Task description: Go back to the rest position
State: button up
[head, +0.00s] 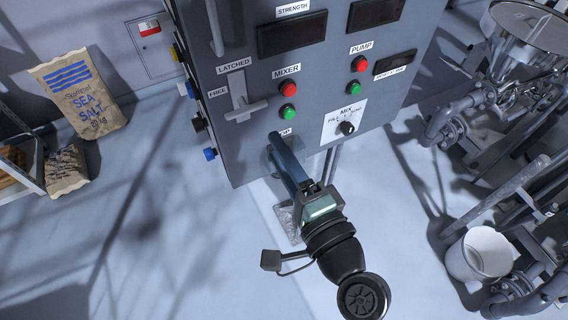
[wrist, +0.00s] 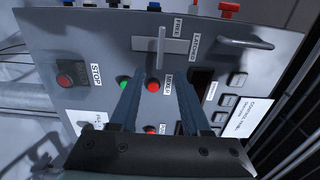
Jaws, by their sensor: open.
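My gripper (head: 281,146) is in front of the lower part of the grey control panel (head: 235,150) in the head view, with its fingers pointing at the panel. In the wrist view my gripper (wrist: 158,84) shows two blue fingers apart, with nothing held between them. A red button (wrist: 152,86) of the mixer shows between the fingertips, and a green button (wrist: 123,84) is beside the left finger. The red stop button (wrist: 66,80) is farther left; in the head view my gripper hides it. I cannot tell whether the fingertips touch the panel.
A cross-shaped latch handle (head: 244,108) sticks out of the panel, and a selector knob (head: 347,128) sits lower right. Salt sacks (head: 84,94) stand at left. Pipes, a steel hopper (head: 520,35) and a white bucket (head: 484,254) stand at right.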

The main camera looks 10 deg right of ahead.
jog(key=shift+s+d, duration=0.15)
jog(key=shift+s, duration=0.5)
jog(key=shift+w+r, duration=0.1)
jog(key=shift+r, duration=0.05)
jog(key=w+a+r+n+t, duration=0.1)
jog(key=w+r+n, duration=0.15)
jog(key=r, duration=0.45)
jog(key=w+a+r+n+t+h, duration=0.1)
jog(key=r+n, duration=0.3)
jog(key=r, duration=0.3)
jog(key=w+a+r+n+t, duration=0.1)
jog(key=w+r+n+t, duration=0.15)
jog(key=r, duration=0.45)
jog(key=s+a+r+n+t+h, duration=0.1)
jog(key=s+r, duration=0.3)
jog(key=r, duration=0.7)
jog(key=s+r+n+t+h, duration=0.3)
jog(key=s+r+n+t, duration=0.1)
jog(key=r, duration=0.7)
jog(key=shift+s+a+n+t+h, duration=0.3)
jog(key=shift+s+a+t, duration=0.1)
jog(key=shift+s, duration=0.15)
jog(key=shift+w, duration=0.15)
jog(key=shift+c, duration=0.2)
